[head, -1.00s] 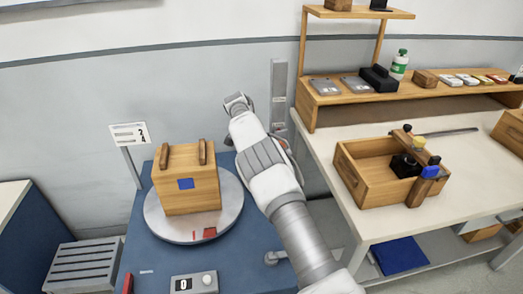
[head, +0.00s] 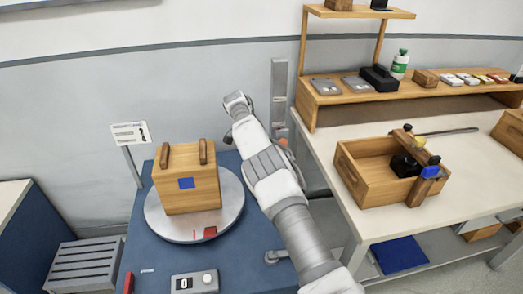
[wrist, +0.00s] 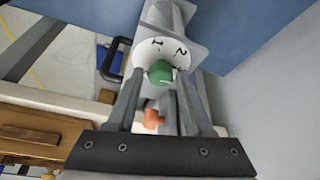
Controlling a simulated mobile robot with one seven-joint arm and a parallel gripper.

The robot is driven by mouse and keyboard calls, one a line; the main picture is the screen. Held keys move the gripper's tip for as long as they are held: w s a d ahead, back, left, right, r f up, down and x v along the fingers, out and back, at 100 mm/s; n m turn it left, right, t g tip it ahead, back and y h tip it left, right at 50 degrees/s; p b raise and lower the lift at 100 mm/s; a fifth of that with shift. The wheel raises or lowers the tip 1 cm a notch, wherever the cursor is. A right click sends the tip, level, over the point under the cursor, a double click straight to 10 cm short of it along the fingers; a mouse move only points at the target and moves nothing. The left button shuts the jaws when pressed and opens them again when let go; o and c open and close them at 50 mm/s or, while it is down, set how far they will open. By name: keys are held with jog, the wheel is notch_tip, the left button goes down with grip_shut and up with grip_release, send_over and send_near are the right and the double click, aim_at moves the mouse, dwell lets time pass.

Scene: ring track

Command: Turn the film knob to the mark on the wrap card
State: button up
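In the wrist view a green knob (wrist: 160,73) sits on a white dial (wrist: 158,50) whose numbers include 1 and 2. An orange knob or button (wrist: 153,117) shows below it. My gripper (wrist: 163,85) has its two fingers apart, either side of the green knob in the picture, with gaps visible; contact is not clear. In the head view the wrap card (head: 130,134) stands on a post, its mark too small to read surely. My arm hides the green knob and the fingers there. The grey column (head: 279,90) stands behind my arm, and the orange piece (head: 283,142) shows beside it.
A wooden crate (head: 188,195) stands on the round turntable (head: 172,236) of a blue machine. A small panel (head: 195,283) reads 0. A workbench (head: 345,130) with a shelf and a wooden tray (head: 380,197) is on the right, close to my arm.

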jog(key=shift+o, duration=0.9)
jog(key=p+v, duration=0.4)
jog(key=v, duration=1.3)
jog(key=shift+r, duration=0.15)
jog(key=shift+a, duration=0.15)
